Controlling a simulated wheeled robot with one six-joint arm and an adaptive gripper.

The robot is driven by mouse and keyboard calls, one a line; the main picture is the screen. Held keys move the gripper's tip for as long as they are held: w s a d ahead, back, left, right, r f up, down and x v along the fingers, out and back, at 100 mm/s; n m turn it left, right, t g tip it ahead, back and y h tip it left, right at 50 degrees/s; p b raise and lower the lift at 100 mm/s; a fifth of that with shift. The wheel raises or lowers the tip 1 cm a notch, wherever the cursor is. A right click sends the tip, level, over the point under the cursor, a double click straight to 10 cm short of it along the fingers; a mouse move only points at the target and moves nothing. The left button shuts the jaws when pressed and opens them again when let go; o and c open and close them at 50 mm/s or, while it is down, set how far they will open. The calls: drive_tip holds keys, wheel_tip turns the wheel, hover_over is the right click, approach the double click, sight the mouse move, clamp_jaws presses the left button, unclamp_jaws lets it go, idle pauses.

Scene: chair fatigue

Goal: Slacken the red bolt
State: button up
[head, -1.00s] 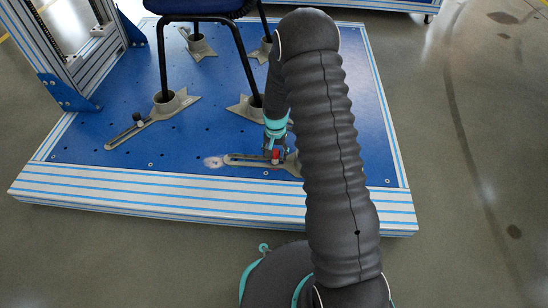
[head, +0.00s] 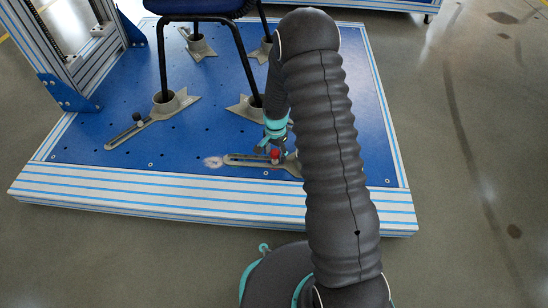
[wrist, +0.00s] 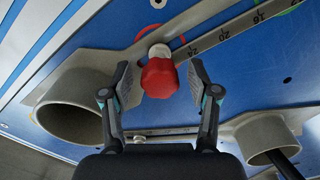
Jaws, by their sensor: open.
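The red bolt (head: 275,154) stands in the slotted arm of a metal clamp (head: 243,159) near the front edge of the blue platform. In the wrist view the red bolt head (wrist: 159,79) shows between my two open fingers, a little beyond the tips, with bare space on both sides. My gripper (wrist: 160,87) is open and empty. In the head view my gripper (head: 270,143) is small and partly hidden behind my arm, just behind the bolt. The slotted arm (wrist: 205,40) carries printed numbers beside the bolt.
A chair's black legs (head: 240,62) stand in metal cups on the blue platform (head: 190,145). Another slotted clamp with a black bolt (head: 137,117) lies to the left. A metal cup (wrist: 85,105) is close to my left finger. A frame post (head: 65,60) rises at left.

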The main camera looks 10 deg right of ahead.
drive_tip(key=m, duration=0.4)
idle(0.5)
drive_tip(key=m, duration=0.4)
clamp_jaws()
drive_tip(key=shift+n, duration=2)
